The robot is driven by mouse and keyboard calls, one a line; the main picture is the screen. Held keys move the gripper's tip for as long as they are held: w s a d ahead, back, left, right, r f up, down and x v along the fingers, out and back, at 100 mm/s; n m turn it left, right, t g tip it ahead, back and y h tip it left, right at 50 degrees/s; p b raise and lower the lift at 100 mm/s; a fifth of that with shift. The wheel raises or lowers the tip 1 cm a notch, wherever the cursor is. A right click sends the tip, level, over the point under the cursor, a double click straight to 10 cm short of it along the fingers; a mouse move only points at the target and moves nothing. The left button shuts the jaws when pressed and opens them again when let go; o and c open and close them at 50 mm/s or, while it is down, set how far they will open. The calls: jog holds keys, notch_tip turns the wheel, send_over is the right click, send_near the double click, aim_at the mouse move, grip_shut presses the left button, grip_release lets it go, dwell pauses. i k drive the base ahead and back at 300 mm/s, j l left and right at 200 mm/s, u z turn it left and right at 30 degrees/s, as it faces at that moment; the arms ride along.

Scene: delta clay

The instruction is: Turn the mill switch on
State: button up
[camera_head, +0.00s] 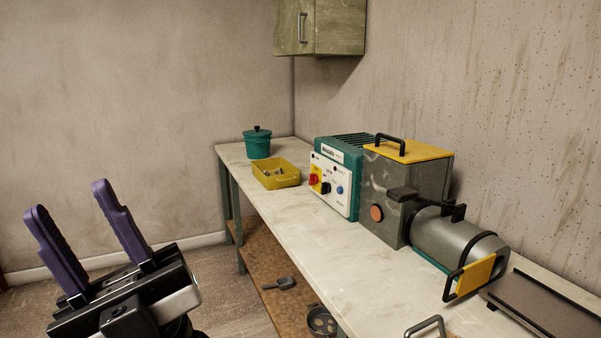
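A teal control box (338,177) with a white front panel stands on the bench, with a red knob on a yellow plate (314,181), a black knob (325,188) and a blue button (340,190) on it. The panel lettering is too small to read, so I cannot tell which control is the mill switch or how it is set. A grey mill-like machine (383,187) with a yellow lid and an orange round button (377,213) stands beside it. My gripper (82,228) is at the lower left, its two purple fingers apart and empty, away from the bench.
The long pale bench (280,226) runs along the right wall. A yellow tray (276,179) and a teal lidded pot (257,143) stand at its far end. A metal drum (450,243) projects at the right. A cabinet (325,27) hangs above. The bench's near-left edge is clear.

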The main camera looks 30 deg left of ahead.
aim_at(313, 178)
jog(key=i+j, duration=0.2)
jog(key=j, duration=0.2)
jog(key=i+j, duration=0.2)
jog(key=j, duration=0.2)
jog(key=i+j, duration=0.15)
jog(key=j, duration=0.25)
jog(key=i+j, duration=0.2)
jog(key=j, duration=0.2)
jog(key=i+j, duration=0.2)
jog(key=j, duration=0.15)
jog(key=i+j, duration=0.2)
jog(key=j, duration=0.2)
jog(key=i+j, duration=0.2)
jog(key=j, duration=0.2)
